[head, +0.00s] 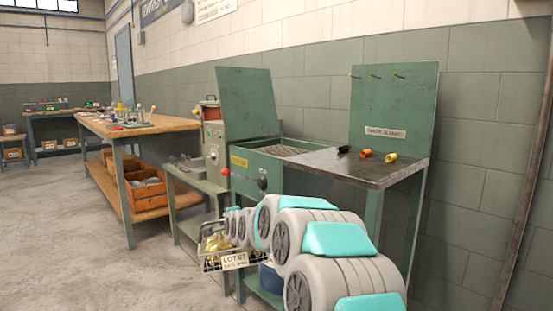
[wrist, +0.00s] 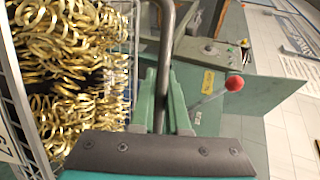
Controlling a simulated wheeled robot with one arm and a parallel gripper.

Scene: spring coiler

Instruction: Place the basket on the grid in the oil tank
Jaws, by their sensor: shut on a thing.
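The wire basket (head: 212,262) hangs in front of the green oil tank, below its rim, with a white lot label on its side. It is filled with brass coils (wrist: 70,80), seen large at the left of the wrist view. My gripper (wrist: 166,100) is shut on the basket's dark handle bar (wrist: 165,50); in the head view my arm hides the fingers. The oil tank (head: 240,162) stands behind the basket with its lid (head: 247,102) raised. The grid (head: 283,149) shows inside the tank's top; its far right part is hidden by the neighbouring table.
A dark-topped drain table (head: 345,168) with small dark, orange and yellow pieces adjoins the tank on the right. A red-knobbed lever (wrist: 234,84) sticks out at the tank. A coiler machine (head: 214,150) and a wooden workbench (head: 150,124) stand left. The floor at left is clear.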

